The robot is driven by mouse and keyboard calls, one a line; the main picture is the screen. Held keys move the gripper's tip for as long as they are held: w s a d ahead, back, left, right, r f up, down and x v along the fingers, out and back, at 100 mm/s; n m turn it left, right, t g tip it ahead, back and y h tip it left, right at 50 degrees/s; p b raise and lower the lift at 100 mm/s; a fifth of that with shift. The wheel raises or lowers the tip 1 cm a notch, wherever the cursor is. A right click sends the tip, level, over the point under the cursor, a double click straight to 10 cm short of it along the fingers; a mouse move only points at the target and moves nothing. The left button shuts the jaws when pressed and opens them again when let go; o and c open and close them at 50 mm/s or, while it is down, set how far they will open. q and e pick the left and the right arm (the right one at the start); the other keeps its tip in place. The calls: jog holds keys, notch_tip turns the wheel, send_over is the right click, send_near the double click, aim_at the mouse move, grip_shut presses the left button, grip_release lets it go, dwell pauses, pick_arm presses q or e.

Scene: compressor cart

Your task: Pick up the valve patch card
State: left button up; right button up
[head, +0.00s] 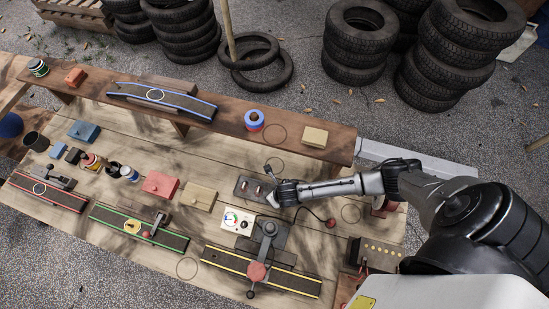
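A dark flat card (249,187) with small metallic pieces on it lies on the wooden bench. It looks like the valve patch card, though I cannot read any label. My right gripper (273,186) comes in from the right and is just at the card's right edge, low over the bench. Its fingers are small and partly hidden by the wrist, so I cannot tell whether they are open or touch the card. My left gripper is not in view.
A raised shelf (230,122) runs behind, bearing a blue-edged strip (163,98) and a tan box (314,137).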

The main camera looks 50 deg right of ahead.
jog(key=shift+f, duration=0.1)
grip_shut()
dwell(0.5)
